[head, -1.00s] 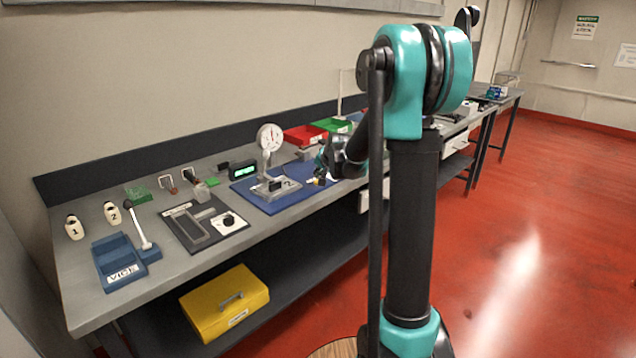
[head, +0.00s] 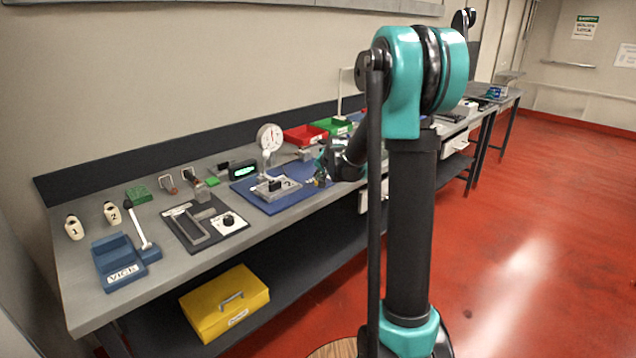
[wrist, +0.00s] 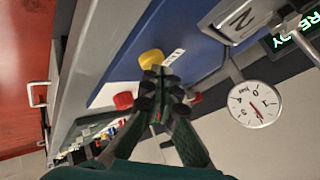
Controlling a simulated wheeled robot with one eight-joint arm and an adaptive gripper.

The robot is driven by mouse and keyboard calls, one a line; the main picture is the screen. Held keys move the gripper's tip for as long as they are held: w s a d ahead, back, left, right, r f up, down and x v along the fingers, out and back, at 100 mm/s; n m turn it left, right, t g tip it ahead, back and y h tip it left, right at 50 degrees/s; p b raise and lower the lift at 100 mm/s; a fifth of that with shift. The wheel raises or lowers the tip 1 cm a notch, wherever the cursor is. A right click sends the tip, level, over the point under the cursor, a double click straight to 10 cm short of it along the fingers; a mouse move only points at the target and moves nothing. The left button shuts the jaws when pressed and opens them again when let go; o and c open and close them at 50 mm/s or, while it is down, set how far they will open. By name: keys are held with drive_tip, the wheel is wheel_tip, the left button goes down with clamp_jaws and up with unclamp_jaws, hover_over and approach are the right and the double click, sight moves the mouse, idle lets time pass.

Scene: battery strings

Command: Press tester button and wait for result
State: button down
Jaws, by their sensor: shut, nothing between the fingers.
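My gripper (wrist: 162,78) is shut and empty in the wrist view, its tips close beside a yellow button (wrist: 151,59). I cannot tell whether they touch it. A red button (wrist: 123,100) sits to the lower left of the yellow one. A display (wrist: 292,43) with green letters appears to read READY. A round white dial gauge (wrist: 255,103) is to the right. In the head view, my gripper (head: 322,178) is small and partly hidden at the right end of the blue mat (head: 250,199). The display (head: 242,169) and dial (head: 270,137) stand behind the mat's fixture.
A red bin (head: 304,135) and a green bin (head: 333,126) stand at the back of the grey bench. A yellow box (head: 225,303) rests on the lower shelf.

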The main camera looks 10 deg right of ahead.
drive_tip(key=shift+f, duration=0.25)
drive_tip(key=shift+r, duration=0.15)
idle(0.4)
drive_tip(key=shift+r, duration=0.8)
drive_tip(key=shift+r, duration=2.5)
drive_tip(key=s+d+f+n+g, duration=0.1)
drive_tip(key=s+f, duration=0.4)
drive_tip(key=s, duration=0.8)
drive_tip(key=s+d+f+n+g+h, duration=0.1)
drive_tip(key=s+f, duration=0.5)
drive_tip(key=s, duration=0.8)
drive_tip(key=s+d+f+n+g+h, duration=0.1)
drive_tip(key=s+f+n, duration=0.3)
drive_tip(key=s, duration=1)
drive_tip(key=shift+d+f+n+g, duration=0.3)
drive_tip(key=shift+d+f+g, duration=0.15)
drive_tip(key=shift+f+g, duration=0.4)
